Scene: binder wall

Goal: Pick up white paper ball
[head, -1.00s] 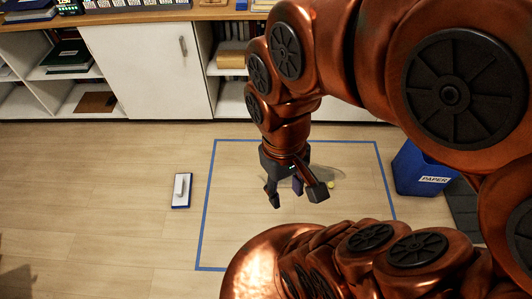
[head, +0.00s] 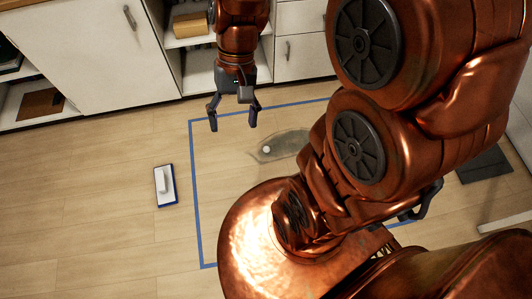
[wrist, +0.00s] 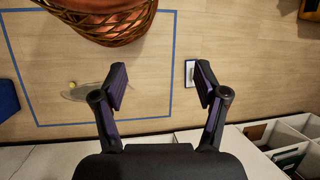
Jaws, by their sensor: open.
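A small white ball (head: 267,149), apparently the paper ball, lies on a greyish translucent patch (head: 286,146) on the floor, inside a blue tape outline (head: 196,205). My gripper (head: 232,128) is open and empty, above and left of the ball in the head view, apart from it. In the wrist view my gripper (wrist: 160,85) has its fingers spread, with bare floor between them. The patch (wrist: 88,93) is partly behind the left finger there.
A white-and-blue eraser-like block (head: 165,185) lies left of the tape outline. White cabinets and open shelves (head: 195,65) line the back. A blue bin edge (wrist: 8,98) shows at left in the wrist view. My arm hides the right of the head view.

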